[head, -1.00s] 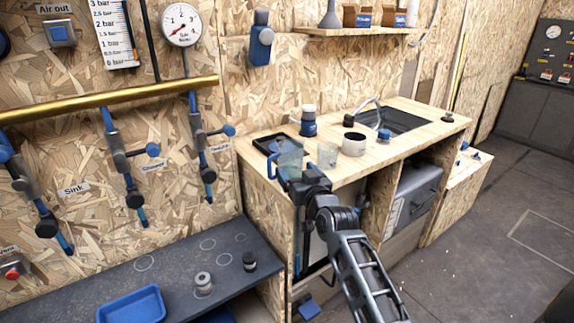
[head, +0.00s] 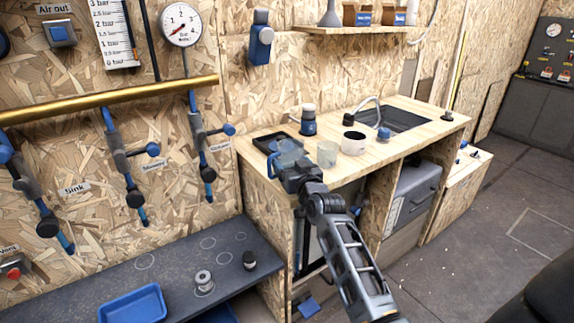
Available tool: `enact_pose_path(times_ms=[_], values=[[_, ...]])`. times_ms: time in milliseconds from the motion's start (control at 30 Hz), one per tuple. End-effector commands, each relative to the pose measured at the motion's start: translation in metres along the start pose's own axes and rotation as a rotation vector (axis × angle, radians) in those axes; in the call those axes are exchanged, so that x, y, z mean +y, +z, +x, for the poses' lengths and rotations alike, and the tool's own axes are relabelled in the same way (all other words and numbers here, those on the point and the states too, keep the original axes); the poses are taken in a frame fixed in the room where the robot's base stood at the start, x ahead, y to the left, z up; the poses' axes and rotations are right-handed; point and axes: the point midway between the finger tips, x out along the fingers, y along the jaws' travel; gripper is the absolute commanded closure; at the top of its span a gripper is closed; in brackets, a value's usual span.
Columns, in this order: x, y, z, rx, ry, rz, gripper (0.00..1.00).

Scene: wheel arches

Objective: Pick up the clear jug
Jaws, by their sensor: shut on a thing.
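The clear jug (head: 289,151) is at the left end of the wooden counter (head: 345,168), in front of the black tray. It is see-through with a blue handle, which shows at its left. My gripper (head: 290,167) is at the counter's front left edge, shut on the jug. The gripper hides the jug's lower part. I cannot tell whether its base touches the counter.
A clear beaker (head: 327,155) and a white cup with a dark inside (head: 354,143) stand just right of the jug. The black tray (head: 268,140) and a blue bottle (head: 308,121) are behind. A sink (head: 402,117) lies farther right.

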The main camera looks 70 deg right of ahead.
Motion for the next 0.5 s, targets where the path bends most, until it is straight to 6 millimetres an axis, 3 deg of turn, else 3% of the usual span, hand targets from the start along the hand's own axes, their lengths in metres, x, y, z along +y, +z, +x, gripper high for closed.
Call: enact_pose_path(times_ms=[500], values=[[-0.0003, -0.004, 0.0, 0.001, -0.001, -0.001, 0.59]])
